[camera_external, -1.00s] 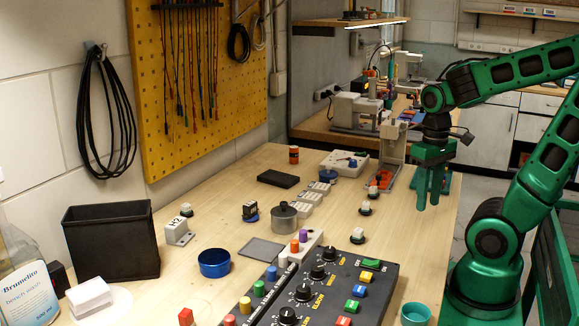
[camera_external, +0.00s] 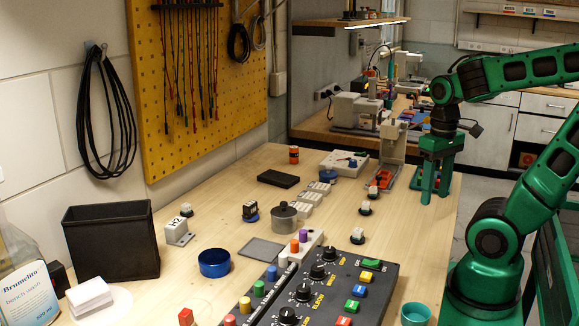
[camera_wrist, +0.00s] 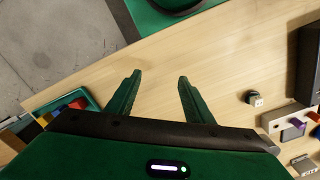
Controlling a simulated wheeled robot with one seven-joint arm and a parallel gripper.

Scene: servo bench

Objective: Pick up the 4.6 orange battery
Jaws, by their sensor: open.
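A small upright orange cylinder with a dark band (camera_external: 294,155) stands at the far left side of the bench in the external view. It looks like the orange battery, but no 4.6 marking is readable. My gripper (camera_external: 433,195) points down over the bench's right edge, well to the right of the cylinder. In the wrist view my gripper (camera_wrist: 158,80) is open, with only bare wood between its fingers. The orange cylinder is not seen in the wrist view.
A black panel with coloured buttons and knobs (camera_external: 350,262) fills the near bench. A black bin (camera_external: 110,242), blue dish (camera_external: 214,263) and grey lidded pot (camera_external: 283,217) stand left. A black flat block (camera_external: 278,179) lies near the orange cylinder.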

